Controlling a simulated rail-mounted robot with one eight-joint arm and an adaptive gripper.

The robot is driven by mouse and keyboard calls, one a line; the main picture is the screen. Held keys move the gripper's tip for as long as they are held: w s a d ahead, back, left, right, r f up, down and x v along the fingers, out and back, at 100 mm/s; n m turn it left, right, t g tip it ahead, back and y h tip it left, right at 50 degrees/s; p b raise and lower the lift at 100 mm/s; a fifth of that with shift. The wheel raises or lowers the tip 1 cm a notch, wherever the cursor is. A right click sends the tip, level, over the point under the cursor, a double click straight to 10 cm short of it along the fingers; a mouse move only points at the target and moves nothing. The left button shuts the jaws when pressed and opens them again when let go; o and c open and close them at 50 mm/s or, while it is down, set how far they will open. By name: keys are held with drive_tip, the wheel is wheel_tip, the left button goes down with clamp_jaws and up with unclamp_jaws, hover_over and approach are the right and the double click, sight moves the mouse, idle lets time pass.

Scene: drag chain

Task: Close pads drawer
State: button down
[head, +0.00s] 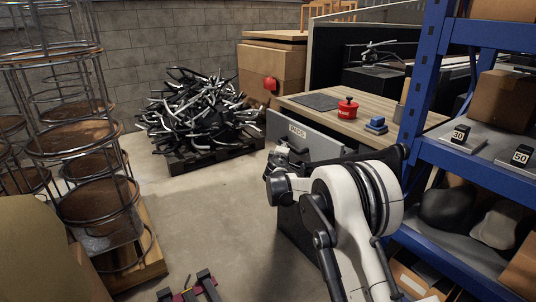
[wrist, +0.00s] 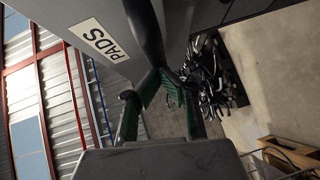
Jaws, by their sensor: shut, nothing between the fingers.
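The pads drawer (head: 318,147) shows a grey front with a white PADS label (head: 297,131), below the wooden bench top in the head view. The front appears to stand out from the bench; how far is hard to tell. In the wrist view the PADS label (wrist: 99,40) is at the upper left on the grey front. My gripper (head: 280,150) is just in front of and below the drawer front. It is shut and empty, its green-padded fingers (wrist: 160,78) meeting beside a dark upright shape. Whether they touch the drawer is unclear.
The wooden bench (head: 385,122) carries a red pot (head: 347,109) and a blue item (head: 376,124). A blue shelf rack (head: 480,180) stands close on the right. A pallet (head: 215,155) of tangled black parts lies behind left.

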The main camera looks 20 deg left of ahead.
drive_tip(key=w+d, duration=0.4)
drive_tip(key=w, duration=0.1)
drive_tip(key=w+d, duration=0.2)
drive_tip(key=w, duration=0.1)
drive_tip(key=shift+w+d, duration=0.15)
drive_tip(key=shift+w, duration=0.05)
drive_tip(key=shift+d, duration=0.1)
